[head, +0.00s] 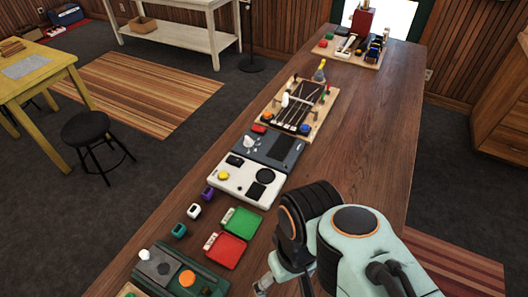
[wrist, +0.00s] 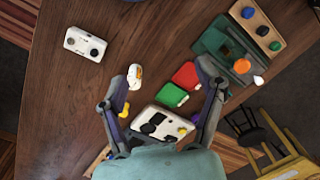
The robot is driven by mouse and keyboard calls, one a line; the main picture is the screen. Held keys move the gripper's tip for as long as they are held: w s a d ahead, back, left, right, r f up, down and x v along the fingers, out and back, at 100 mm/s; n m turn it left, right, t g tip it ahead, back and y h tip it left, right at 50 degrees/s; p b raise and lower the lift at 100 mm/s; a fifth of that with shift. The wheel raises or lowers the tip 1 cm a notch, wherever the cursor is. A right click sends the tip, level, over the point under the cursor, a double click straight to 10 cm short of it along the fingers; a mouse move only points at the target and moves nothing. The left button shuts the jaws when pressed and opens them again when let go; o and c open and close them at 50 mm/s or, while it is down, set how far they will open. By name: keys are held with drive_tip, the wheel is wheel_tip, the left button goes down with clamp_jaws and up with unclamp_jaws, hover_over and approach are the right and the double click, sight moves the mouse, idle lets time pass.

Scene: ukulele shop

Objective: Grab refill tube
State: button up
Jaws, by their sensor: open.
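No object is clearly marked as the refill tube. A small white object with an orange mark (wrist: 134,76) lies on the wooden counter at the tip of the left finger in the wrist view, and it may be the tube. A yellow piece (wrist: 126,110) shows lower along that finger; I cannot tell whether it belongs to it. My gripper (wrist: 164,74) is open, its fingers spread wide above the counter with nothing held. In the head view my arm hides this spot, and only part of my gripper (head: 266,284) shows.
The counter (head: 345,150) bears a red box (head: 224,249), a green box (head: 241,220), a white device with a yellow button (head: 247,179) and a dark green board with an orange knob (wrist: 242,66). A white device (wrist: 85,43) lies apart, with bare wood around it.

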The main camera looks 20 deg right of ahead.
drive_tip(key=w+d+f+n+t, duration=0.1)
drive_tip(key=w+d+f+t, duration=0.1)
drive_tip(key=w, duration=0.6)
drive_tip(key=w+d+f+n+t, duration=0.1)
drive_tip(key=w+d+f+t, duration=0.15)
drive_tip(key=w, duration=0.45)
drive_tip(key=d+f+g, duration=0.1)
drive_tip(key=f, duration=0.3)
drive_tip(key=s+f+g, duration=0.1)
drive_tip(key=f+g, duration=0.1)
drive_tip(key=f, duration=0.1)
drive_tip(key=s+d+f+m+g, duration=0.1)
drive_tip(key=f, duration=0.3)
drive_tip(key=shift+d+f+h, duration=0.3)
drive_tip(key=shift+d+h, duration=0.05)
drive_tip(key=shift+h, duration=0.05)
wheel_tip(320, 180, down, 6)
drive_tip(key=shift+s+r, duration=0.1)
drive_tip(key=shift+r, duration=0.15)
drive_tip(key=shift+f, duration=0.55)
drive_tip(key=shift+c, duration=0.2)
drive_tip(key=c, duration=1.2)
